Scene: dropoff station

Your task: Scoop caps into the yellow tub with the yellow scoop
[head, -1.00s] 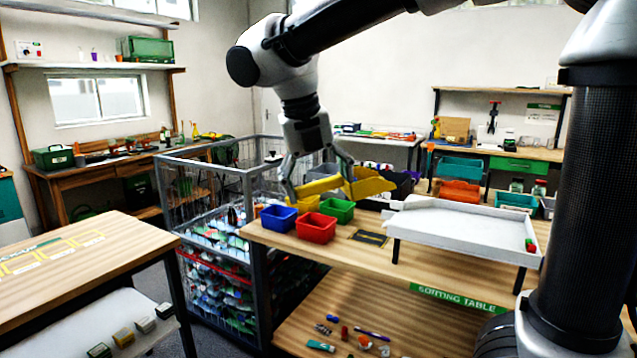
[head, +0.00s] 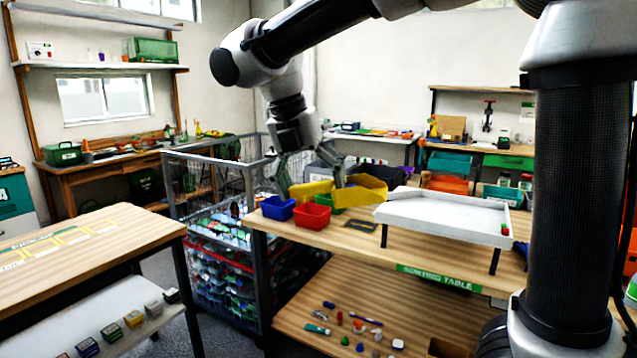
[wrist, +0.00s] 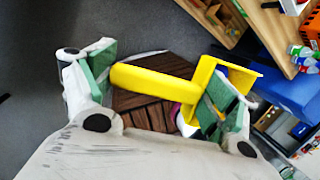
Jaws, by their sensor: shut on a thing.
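My gripper (head: 312,190) is shut on the yellow scoop (head: 361,191), above the back left of the sorting table (head: 350,240). In the wrist view the scoop's handle (wrist: 150,80) spans between the fingers of my gripper (wrist: 162,88), and its pan (wrist: 203,75) is by the right finger. The pan's contents cannot be made out. The yellow tub cannot be told apart from the scoop behind the bins. I cannot identify loose caps with certainty; small coloured items (head: 345,340) lie on the lower shelf.
A blue bin (head: 277,209), a red bin (head: 312,217) and a partly hidden green bin (head: 330,203) stand below my gripper. A white tray (head: 445,212) on legs is to their right. A wire cage (head: 212,165) of mixed items stands left. Another wooden table (head: 90,245) is nearer left.

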